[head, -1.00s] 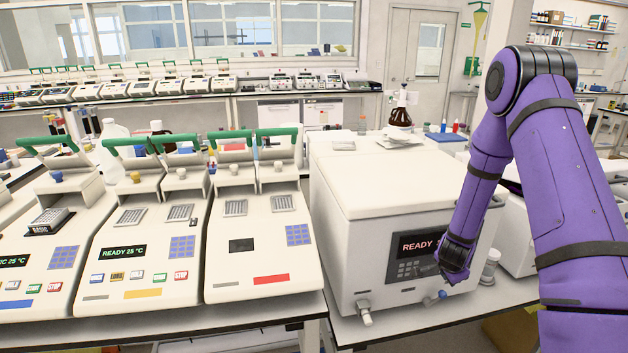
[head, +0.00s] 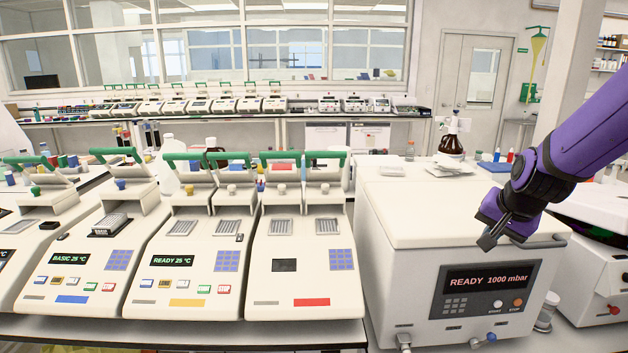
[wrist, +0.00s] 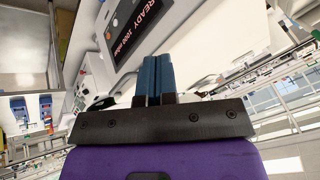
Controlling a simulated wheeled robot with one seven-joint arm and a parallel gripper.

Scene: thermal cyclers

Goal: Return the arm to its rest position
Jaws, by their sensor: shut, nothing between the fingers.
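My arm is purple and comes in from the right edge of the head view. My gripper (head: 490,236) is in front of the upper right part of the white vacuum oven-like box (head: 420,222), whose display reads READY 1000 mbar. In the wrist view my gripper (wrist: 153,62) has its two blue-grey fingers together with nothing between them. The box's display panel (wrist: 135,25) shows tilted beyond the fingers. Whether the gripper touches the box cannot be told from these views.
A brown bottle (head: 451,140) stands behind the box. Another white machine (head: 590,260) is at the right. More devices line the back bench (head: 270,116).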

